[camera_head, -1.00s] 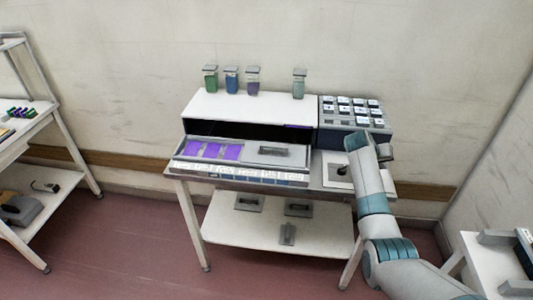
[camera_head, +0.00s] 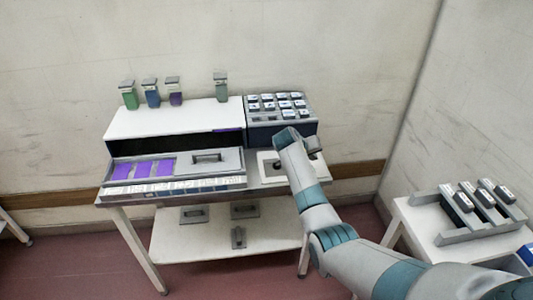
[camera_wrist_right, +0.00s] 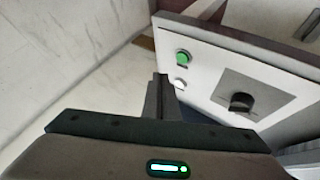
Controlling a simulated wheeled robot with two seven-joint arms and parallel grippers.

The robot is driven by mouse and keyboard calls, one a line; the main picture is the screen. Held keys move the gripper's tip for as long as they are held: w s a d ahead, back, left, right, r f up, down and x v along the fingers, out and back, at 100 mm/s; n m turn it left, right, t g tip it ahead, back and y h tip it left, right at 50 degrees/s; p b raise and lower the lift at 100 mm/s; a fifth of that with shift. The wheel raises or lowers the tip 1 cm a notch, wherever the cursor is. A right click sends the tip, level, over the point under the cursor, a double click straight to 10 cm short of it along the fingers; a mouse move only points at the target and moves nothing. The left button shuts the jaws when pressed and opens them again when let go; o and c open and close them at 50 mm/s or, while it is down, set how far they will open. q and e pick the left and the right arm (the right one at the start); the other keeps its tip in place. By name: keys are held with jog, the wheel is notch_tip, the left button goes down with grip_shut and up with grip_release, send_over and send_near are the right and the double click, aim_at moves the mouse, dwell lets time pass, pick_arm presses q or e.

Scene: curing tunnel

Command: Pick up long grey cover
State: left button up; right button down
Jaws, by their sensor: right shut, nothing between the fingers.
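A wide grey cover with a dark bar handle (camera_head: 208,161) lies over the right part of the tray on the bench. Smaller grey handled pieces sit on the lower shelf: one at left (camera_head: 193,214), one at right (camera_head: 245,210) and a narrow one in front (camera_head: 238,239). I cannot tell for sure which is the long grey cover. My right gripper (camera_head: 312,147) is near the bench's right end, right of the tray cover and apart from it. In the right wrist view its fingers (camera_wrist_right: 163,92) are shut and empty beside the control panel. My left gripper is out of view.
The control panel (camera_wrist_right: 205,98) has a green button (camera_wrist_right: 183,57), a white button and a black knob (camera_wrist_right: 241,102). Several jars stand on the white housing (camera_head: 170,122). A rack of blocks (camera_head: 281,132) is beside it. A side table (camera_head: 405,213) with grey holders stands right.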

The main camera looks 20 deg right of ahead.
jog(key=s+a+f+n+y+b, duration=0.2)
jog(key=s+a+f, duration=0.3)
jog(key=s+f, duration=0.85)
jog(key=s+a+f+n+g+y+b, duration=0.1)
jog(key=s+a+f, duration=0.55)
jog(key=f, duration=1.15)
jog(key=s+a+f+n+y+b, duration=0.2)
jog(key=s+a+f, duration=0.1)
jog(key=s+f, duration=1.1)
jog(key=s+a+f+y+b, duration=0.1)
jog(key=s+f, duration=0.5)
jog(key=s, duration=0.6)
jog(key=s+a+f+g+y+b, duration=0.1)
jog(key=s+a+f, duration=0.2)
jog(key=s, duration=0.9)
jog(key=s+a+f+g+b, duration=0.1)
jog(key=s+a+f, duration=0.2)
jog(key=s+f, duration=0.6)
jog(key=s, duration=0.4)
jog(key=shift+n+y, duration=0.3)
jog(key=shift+y, duration=0.1)
jog(key=shift+f, duration=0.1)
